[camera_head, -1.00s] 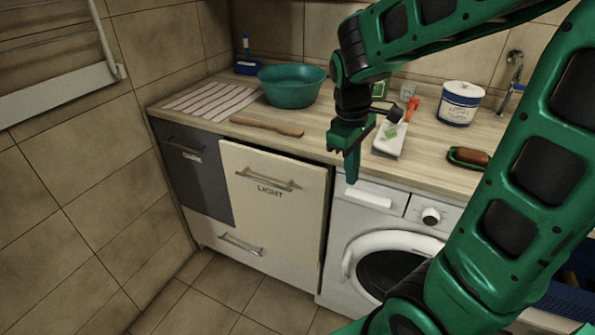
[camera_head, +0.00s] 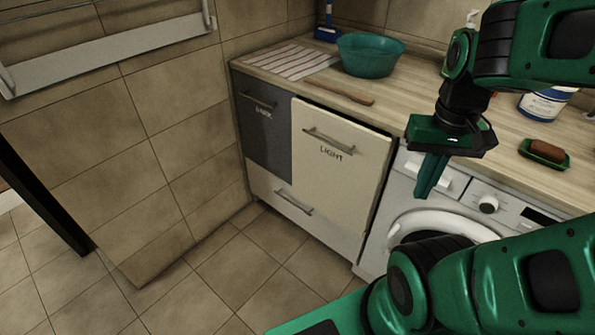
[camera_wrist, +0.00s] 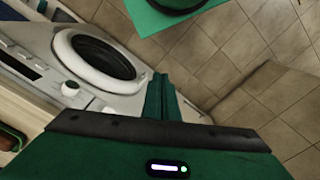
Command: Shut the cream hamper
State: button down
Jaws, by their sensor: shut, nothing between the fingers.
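The cream hamper (camera_head: 335,185) is a tall tilt-out front marked "LIGHT", with a bar handle (camera_head: 328,141) near its top. Its top edge stands a little out from the cabinet, with a dark gap behind it, so it looks slightly ajar. My gripper (camera_head: 430,185) points down, shut and empty, to the right of the hamper and in front of the washing machine's upper left part. In the wrist view my closed fingers (camera_wrist: 160,98) show with the washing machine beside them; the hamper is not visible there.
The washing machine (camera_head: 405,175) stands right of the hamper. A dark grey front (camera_head: 262,130) is to its left and a white drawer (camera_head: 300,215) below. The counter above holds a teal basin (camera_head: 370,58), a wooden bat (camera_head: 340,91) and a soap dish (camera_head: 545,158). The tiled floor in front is clear.

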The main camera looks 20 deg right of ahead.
aim_at(340, 159)
jog(key=k, duration=1)
jog(key=z, duration=0.35)
jog(key=i, duration=1.5)
jog(key=u, duration=0.05)
